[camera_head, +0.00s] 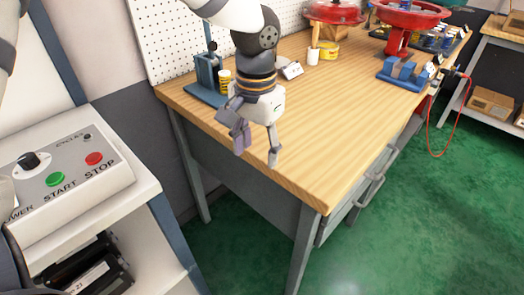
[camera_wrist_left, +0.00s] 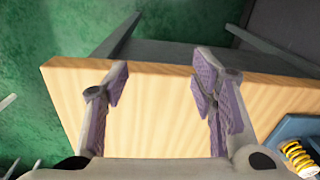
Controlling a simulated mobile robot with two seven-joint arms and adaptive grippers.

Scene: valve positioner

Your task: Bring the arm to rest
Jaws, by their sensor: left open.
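My left arm comes in from the top of the head view, white with dark joints. My left gripper (camera_head: 257,154) hangs above the near left part of the wooden workbench (camera_head: 322,150), fingers pointing down. Its two fingers, with purple pads, stand apart with nothing between them. In the left wrist view the open gripper (camera_wrist_left: 160,90) is over the bench top (camera_wrist_left: 160,120) near its edge, with green floor beyond. I cannot make out my right gripper in either view.
Red valve parts (camera_head: 400,25) and a blue vise (camera_head: 405,75) are farther back. A control box (camera_head: 70,175) with START and STOP buttons is at left. The bench's near right is clear.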

